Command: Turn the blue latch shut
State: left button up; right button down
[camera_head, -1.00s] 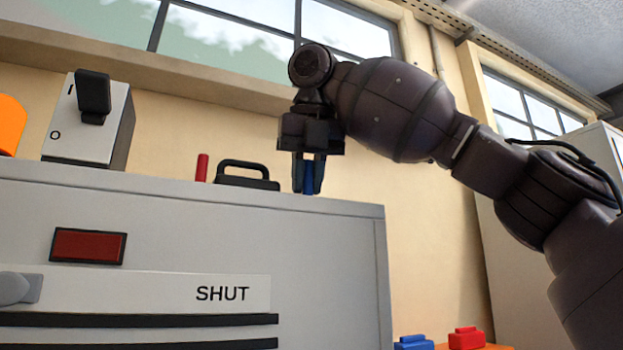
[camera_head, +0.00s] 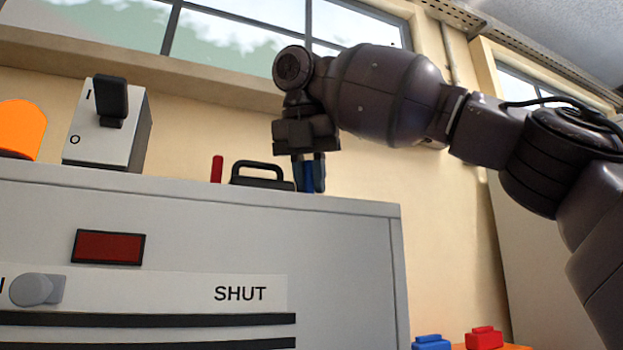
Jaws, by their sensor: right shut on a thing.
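The blue latch (camera_head: 309,178) stands on top of the grey machine cabinet (camera_head: 350,255), near its right end. My right gripper (camera_head: 309,172) points down over it, with its dark fingers shut on it. Only a narrow blue strip shows between the fingers; the rest of the latch is hidden. My left gripper is not in this view.
A black handle (camera_head: 262,174) and a red post (camera_head: 217,169) stand just left of the gripper. Further left are a switch box (camera_head: 108,125) and an orange part (camera_head: 20,130). A grey knob (camera_head: 32,290) sits on the front beside a "SHUT" label. Blue (camera_head: 431,342) and red (camera_head: 484,338) blocks lie low right.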

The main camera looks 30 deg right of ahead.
jog(key=shift+r, duration=0.1)
jog(key=c, duration=1.1)
grip_release()
